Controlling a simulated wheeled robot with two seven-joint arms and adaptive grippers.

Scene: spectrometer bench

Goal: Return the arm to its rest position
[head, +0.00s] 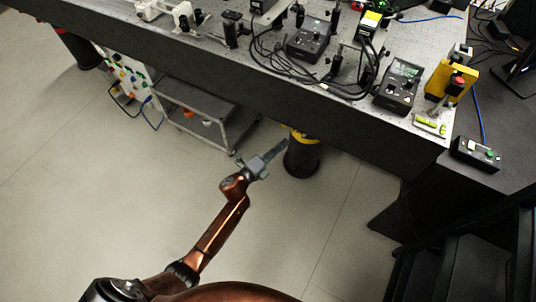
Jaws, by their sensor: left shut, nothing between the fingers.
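My left gripper (271,154) is at the end of my copper-coloured left arm, which comes in from the lower left. It is shut and empty, its fingers pointing up and to the right. In the picture it lies below the front edge of the optical bench (200,60), over the floor and beside a dark bench leg with a yellow band (302,158). It appears apart from the bench. My right gripper is not in view.
The bench top holds control boxes (308,40), cables, optical mounts and a yellow unit with a red button (452,82). A grey cart (205,110) stands under the bench. A black side desk (500,120) is at right. Light floor (90,190) is clear at left.

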